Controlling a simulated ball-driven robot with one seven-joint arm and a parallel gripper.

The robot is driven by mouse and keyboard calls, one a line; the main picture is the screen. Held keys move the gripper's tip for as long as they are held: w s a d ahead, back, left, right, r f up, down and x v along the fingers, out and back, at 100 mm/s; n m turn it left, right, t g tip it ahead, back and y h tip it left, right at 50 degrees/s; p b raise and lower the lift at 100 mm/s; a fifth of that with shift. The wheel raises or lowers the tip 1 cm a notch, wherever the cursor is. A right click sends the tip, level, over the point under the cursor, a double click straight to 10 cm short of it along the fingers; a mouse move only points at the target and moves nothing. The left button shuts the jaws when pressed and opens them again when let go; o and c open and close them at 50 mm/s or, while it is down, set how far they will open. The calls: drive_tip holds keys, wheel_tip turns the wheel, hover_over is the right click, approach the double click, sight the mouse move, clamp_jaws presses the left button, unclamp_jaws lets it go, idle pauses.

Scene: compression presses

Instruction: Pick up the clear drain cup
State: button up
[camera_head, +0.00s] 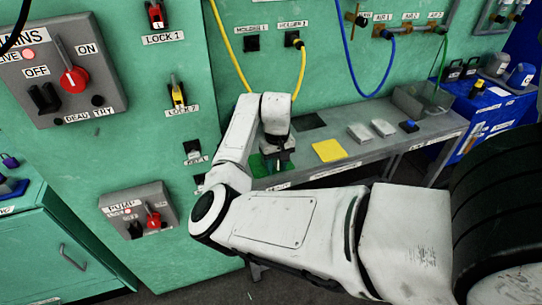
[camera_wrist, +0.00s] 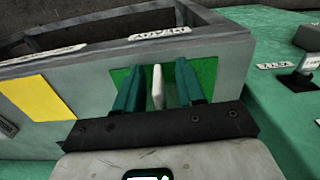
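My gripper (camera_wrist: 158,68) is open, with its two teal fingers spread over a green square (camera_wrist: 206,72) on the grey bench. A pale, narrow object (camera_wrist: 158,88) shows between the fingers, with a gap on each side of it. I cannot tell whether this is the clear drain cup; no plainly clear cup stands out in either view. In the head view my gripper (camera_head: 279,162) points down at the green patch (camera_head: 257,166) at the bench's left end, and my arm hides part of that area.
A yellow square (camera_head: 329,150) lies on the bench (camera_head: 350,166) right of my gripper, then grey blocks (camera_head: 372,131) and a small dark item with a blue top (camera_head: 409,126). A green panel wall with switches and hoses stands behind. A blue cabinet (camera_head: 485,112) is far right.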

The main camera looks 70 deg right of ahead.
clamp_jaws()
drive_tip(key=shift+r, duration=0.15)
idle(0.5)
